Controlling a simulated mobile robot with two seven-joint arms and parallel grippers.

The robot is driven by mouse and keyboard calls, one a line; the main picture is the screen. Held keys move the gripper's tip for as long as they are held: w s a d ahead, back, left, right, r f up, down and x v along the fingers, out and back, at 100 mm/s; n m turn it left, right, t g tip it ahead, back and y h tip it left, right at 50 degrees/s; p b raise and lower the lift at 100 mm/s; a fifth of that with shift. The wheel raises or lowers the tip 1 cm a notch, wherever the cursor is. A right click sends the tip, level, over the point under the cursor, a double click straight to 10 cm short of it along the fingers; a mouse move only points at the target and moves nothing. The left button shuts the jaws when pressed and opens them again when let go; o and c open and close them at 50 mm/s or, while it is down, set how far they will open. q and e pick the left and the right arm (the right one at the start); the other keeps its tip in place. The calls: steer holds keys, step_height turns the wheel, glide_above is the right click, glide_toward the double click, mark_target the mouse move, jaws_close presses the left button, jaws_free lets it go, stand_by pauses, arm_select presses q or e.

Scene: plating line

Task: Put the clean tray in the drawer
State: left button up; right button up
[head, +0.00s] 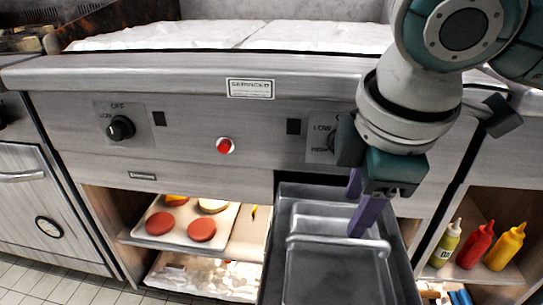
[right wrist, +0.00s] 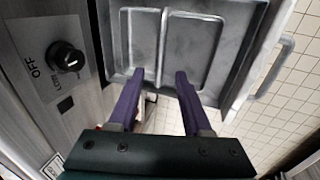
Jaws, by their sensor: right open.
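The open drawer (head: 282,215) is a dark grey metal box pulled out below the griddle front. A grey metal tray (head: 330,278) with raised ridges lies inside the drawer, and its near part is cut off by the picture edge. The tray also shows in the right wrist view (right wrist: 190,50), beside the drawer wall (right wrist: 246,70). My right gripper (head: 354,213) is open over the tray's far part, its purple fingers pointing down. Whether the fingertips touch the tray is unclear. My left gripper is out of view.
A shelf tray (head: 222,232) with red patties sits left of the drawer, above a lower tray (head: 160,270). Sauce bottles (head: 477,243) stand in a right-hand cubby. Knobs (head: 121,128) and a red button (head: 225,145) stick out of the front panel.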

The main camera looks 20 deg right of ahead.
steer(key=s+a+f+m+y, duration=0.1)
steer(key=s+a+m, duration=0.1)
steer(key=s, duration=0.1)
steer(key=s+a+f+m+y, duration=0.1)
steer(key=s+a+m, duration=0.1)
steer(key=s+a, duration=0.1)
steer(key=s+a+f+m+t+y, duration=0.1)
steer(key=s+a+m, duration=0.1)
steer(key=s, duration=0.1)
steer(key=shift+s+a+f+y, duration=0.25)
steer(key=shift+s+a+y, duration=0.05)
steer(key=shift+a, duration=0.1)
steer(key=s+d+m, duration=0.1)
steer(key=s+d+f+m+h, duration=0.1)
steer(key=s+d, duration=0.1)
steer(key=s+d+m, duration=0.2)
steer(key=shift+d+f+h, duration=0.1)
steer(key=shift+f+h, duration=0.15)
steer(key=shift+h, duration=0.15)
